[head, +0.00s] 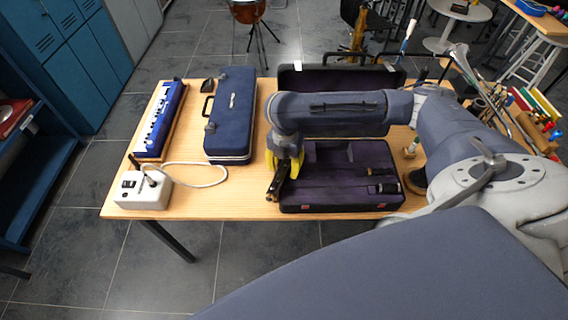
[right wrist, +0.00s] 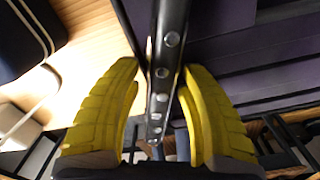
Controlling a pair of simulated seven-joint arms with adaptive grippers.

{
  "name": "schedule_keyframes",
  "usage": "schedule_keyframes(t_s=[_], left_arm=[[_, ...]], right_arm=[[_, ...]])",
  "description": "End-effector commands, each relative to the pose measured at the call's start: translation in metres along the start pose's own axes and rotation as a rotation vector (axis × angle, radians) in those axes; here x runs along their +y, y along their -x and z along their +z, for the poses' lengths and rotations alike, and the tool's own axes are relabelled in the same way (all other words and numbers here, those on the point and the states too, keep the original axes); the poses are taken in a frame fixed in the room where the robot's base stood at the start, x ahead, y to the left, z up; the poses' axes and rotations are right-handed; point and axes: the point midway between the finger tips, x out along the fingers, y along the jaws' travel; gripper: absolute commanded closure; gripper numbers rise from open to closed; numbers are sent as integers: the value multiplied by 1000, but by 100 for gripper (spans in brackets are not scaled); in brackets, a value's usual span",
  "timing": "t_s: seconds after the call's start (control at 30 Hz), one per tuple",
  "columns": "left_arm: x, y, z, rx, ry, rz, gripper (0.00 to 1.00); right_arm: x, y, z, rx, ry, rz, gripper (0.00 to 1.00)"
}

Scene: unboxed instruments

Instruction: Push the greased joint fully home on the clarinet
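My right gripper (head: 286,170), with yellow fingers, points down at the left edge of the open dark clarinet case (head: 335,195). A black clarinet joint with silver keys (head: 277,184) sits at its fingertips, tilted over the case's front left corner. Other dark pieces (head: 382,188) lie in the right part of the case. The greased end and any gap at the joint cannot be made out. My left gripper is out of view.
A closed blue case (head: 232,112), a blue keyboard instrument (head: 163,120) and a white box with a cable (head: 143,192) stand on the wooden table's left side. Small items (head: 412,148) stand right of the open case. The front left table surface (head: 225,200) is clear.

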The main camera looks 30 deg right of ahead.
Motion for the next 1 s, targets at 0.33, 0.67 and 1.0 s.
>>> schedule_keyframes(t_s=[0.33,0.67,1.0], left_arm=[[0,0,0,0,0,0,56],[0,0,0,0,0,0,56],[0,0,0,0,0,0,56]], right_arm=[[-2,-1,0,0,0,-4,100],[-2,-1,0,0,0,-5,100],[-1,3,0,0,0,-3,100]])
